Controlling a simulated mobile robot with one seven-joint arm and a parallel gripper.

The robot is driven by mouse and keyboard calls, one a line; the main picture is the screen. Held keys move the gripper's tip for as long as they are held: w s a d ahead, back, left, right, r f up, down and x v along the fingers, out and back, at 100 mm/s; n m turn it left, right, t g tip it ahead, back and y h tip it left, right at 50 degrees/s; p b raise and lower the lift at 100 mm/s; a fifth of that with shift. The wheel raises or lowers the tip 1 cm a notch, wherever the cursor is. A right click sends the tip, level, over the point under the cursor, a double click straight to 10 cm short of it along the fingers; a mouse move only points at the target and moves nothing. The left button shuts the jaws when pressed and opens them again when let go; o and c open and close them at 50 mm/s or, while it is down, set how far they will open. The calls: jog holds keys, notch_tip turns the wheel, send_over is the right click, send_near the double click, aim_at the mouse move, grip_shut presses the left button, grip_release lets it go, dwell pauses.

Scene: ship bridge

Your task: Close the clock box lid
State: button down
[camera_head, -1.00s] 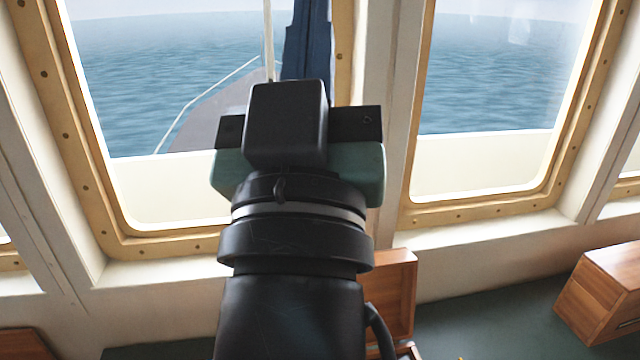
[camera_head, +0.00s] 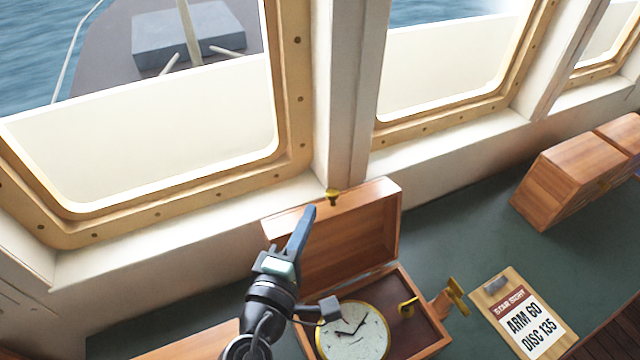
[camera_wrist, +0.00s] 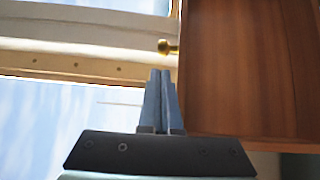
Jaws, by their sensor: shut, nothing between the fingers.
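The wooden clock box (camera_head: 430,325) stands open on the green counter, with a round white clock face (camera_head: 368,345) inside. Its lid (camera_head: 375,225) stands raised at the back, with a brass knob (camera_head: 333,196) at its top edge. My gripper (camera_head: 309,211) is shut and empty, pointing up in front of the lid's left part in the head view. In the wrist view, the shut fingers (camera_wrist: 161,73) are left of the lid's wooden face (camera_wrist: 250,70), and the knob (camera_wrist: 168,47) shows just beyond the tips. I cannot tell whether the fingers touch the lid.
Brass fittings (camera_head: 452,293) are at the box's right side. A clipboard (camera_head: 525,315) with a printed card lies to the right. Wooden boxes (camera_head: 570,175) stand farther right. Window frames and a white sill (camera_head: 440,155) run behind. Green counter is free between box and wooden boxes.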

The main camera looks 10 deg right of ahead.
aim_at(319, 205)
jog(key=p+x, duration=0.1)
jog(key=x, duration=0.5)
jog(key=shift+w, duration=0.1)
jog(key=shift+w+d, duration=0.1)
jog(key=shift+f+b, duration=0.1)
jog(key=shift+b, duration=0.25)
